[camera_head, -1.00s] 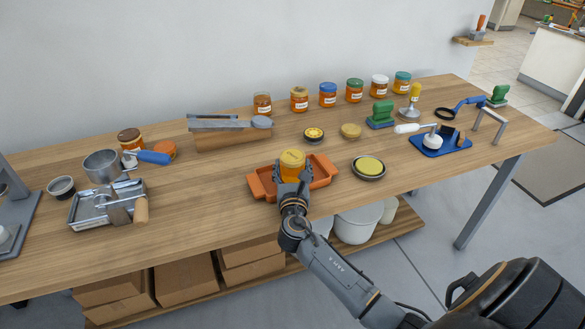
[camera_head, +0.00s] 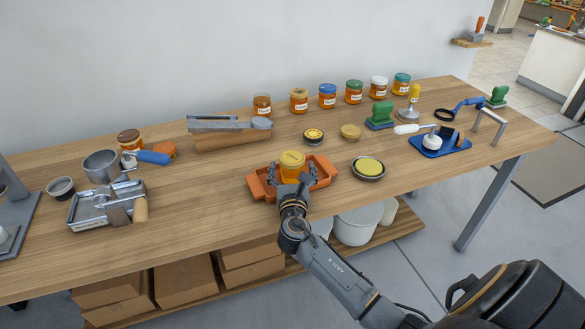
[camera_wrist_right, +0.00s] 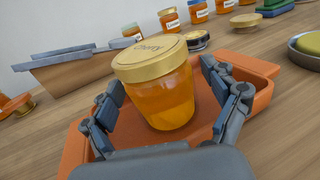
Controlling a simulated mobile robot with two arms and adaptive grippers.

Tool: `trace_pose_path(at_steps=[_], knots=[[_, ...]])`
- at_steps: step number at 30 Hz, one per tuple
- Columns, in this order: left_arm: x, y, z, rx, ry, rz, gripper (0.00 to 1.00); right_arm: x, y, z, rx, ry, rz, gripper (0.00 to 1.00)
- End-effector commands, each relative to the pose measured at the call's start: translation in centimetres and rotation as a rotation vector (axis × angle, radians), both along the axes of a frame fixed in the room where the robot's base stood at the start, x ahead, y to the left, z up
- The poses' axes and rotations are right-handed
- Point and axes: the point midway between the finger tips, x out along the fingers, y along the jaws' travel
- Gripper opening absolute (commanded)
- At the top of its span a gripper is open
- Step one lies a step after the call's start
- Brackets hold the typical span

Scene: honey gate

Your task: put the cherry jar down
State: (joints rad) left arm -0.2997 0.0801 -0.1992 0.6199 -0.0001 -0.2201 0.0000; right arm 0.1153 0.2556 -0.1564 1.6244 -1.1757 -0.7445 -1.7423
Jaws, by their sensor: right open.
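The cherry jar (camera_head: 292,167) is an amber jar with a gold lid. Its lid reads "Cherry" in the right wrist view (camera_wrist_right: 158,95). It stands in the orange tray (camera_head: 262,186), which also shows in the right wrist view (camera_wrist_right: 262,72). My right gripper (camera_head: 293,186) is at the near side of the jar. In the right wrist view its fingers (camera_wrist_right: 158,103) are spread on both sides of the jar, with a gap visible at least on the left. The jar's base is partly hidden by the gripper in the head view. My left gripper is not in view.
Several labelled jars (camera_head: 328,95) stand in a row at the back. A wooden block with a metal tool (camera_head: 232,139) lies behind the tray. A round dish with a yellow pad (camera_head: 369,168) is to the right. Metal equipment (camera_head: 107,203) stands at left. Bare tabletop lies left of the tray.

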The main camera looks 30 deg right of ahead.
Motion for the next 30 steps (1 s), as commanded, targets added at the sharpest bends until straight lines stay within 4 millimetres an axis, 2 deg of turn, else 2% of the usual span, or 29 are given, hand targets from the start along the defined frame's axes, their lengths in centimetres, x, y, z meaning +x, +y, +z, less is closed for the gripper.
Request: trace_pose_path(at_steps=[1, 3, 5, 12, 18, 24, 30], knots=[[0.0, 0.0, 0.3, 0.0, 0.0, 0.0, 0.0, -0.3, 0.4, -1.0, 0.013, 0.024, 0.004, 0.86], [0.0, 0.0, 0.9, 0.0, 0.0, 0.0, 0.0, -0.3, 0.4, 0.0, 0.012, 0.023, 0.004, 0.86], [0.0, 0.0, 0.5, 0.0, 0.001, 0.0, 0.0, -1.4, 1.1, -0.6, 0.012, 0.027, 0.005, 0.86], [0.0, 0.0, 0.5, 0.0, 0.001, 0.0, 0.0, -6.0, 3.9, -0.3, 0.01, 0.022, 0.003, 0.86], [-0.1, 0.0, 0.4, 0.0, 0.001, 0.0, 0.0, -8.9, 5.7, 0.0, 0.007, 0.017, 0.002, 0.86], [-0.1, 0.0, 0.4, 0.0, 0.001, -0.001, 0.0, -10.2, 6.6, 0.2, 0.004, 0.014, 0.001, 0.86], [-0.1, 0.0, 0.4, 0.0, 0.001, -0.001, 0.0, -10.3, 6.6, 0.3, 0.003, 0.012, 0.0, 0.86]])
